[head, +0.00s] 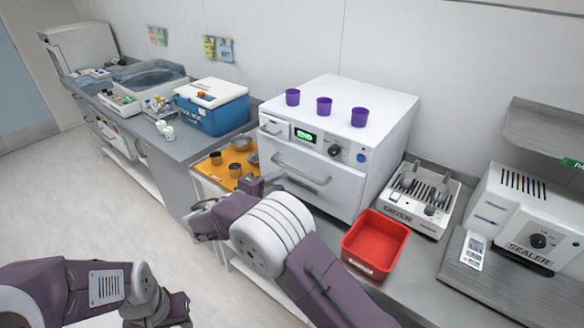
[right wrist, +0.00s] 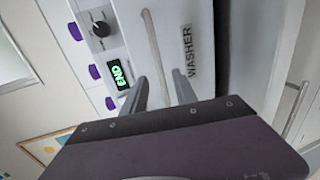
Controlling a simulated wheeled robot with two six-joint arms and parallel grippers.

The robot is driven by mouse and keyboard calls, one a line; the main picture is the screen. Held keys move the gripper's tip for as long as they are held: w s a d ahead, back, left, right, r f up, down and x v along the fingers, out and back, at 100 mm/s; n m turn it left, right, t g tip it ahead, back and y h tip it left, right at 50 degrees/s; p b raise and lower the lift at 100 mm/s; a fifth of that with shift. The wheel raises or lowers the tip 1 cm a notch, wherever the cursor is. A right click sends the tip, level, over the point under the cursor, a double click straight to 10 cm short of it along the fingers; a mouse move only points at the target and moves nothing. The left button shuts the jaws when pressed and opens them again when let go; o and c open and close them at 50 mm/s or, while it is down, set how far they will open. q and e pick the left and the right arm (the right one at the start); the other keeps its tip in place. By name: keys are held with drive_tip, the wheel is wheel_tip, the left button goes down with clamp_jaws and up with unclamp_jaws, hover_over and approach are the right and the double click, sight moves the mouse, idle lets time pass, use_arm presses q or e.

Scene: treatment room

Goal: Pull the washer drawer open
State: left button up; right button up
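The white washer (head: 340,140) stands against the wall, with a green display reading END, a black knob and a blue button on its front. Its drawer front (head: 318,182) sits flush and looks closed; a long bar handle (head: 300,170) crosses it. In the right wrist view the handle (right wrist: 152,45) runs beside the WASHER label (right wrist: 187,50). My right gripper (right wrist: 160,92) is open, its fingers spread either side of the handle's line; I cannot tell whether they touch it. My left gripper (head: 172,308) is low at the left, its fingers unclear.
Several purple cups, one here (head: 324,106), stand on the washer. An orange mat (head: 215,171) with dark cups lies left of it. A red bin (head: 376,243) and a stirrer-like device (head: 425,200) stand to the right. A blue cooler (head: 212,112) is further left. The floor at left is clear.

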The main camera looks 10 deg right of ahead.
sight(296, 173)
drive_tip(key=p+x, duration=0.1)
drive_tip(key=x, duration=0.5)
drive_tip(key=shift+d+r, duration=0.1)
drive_tip(key=shift+r, duration=0.05)
drive_tip(key=p+x, duration=0.1)
drive_tip(key=x, duration=0.1)
drive_tip(key=shift+w+d, duration=0.1)
drive_tip(key=shift+d, duration=0.35)
use_arm(q)
drive_tip(key=shift+d+r, duration=0.1)
drive_tip(key=shift+r, duration=0.85)
use_arm(e)
drive_tip(key=shift+w, duration=0.2)
use_arm(q)
drive_tip(key=shift+s, duration=0.1)
use_arm(e)
drive_tip(key=shift+s, duration=0.1)
clamp_jaws()
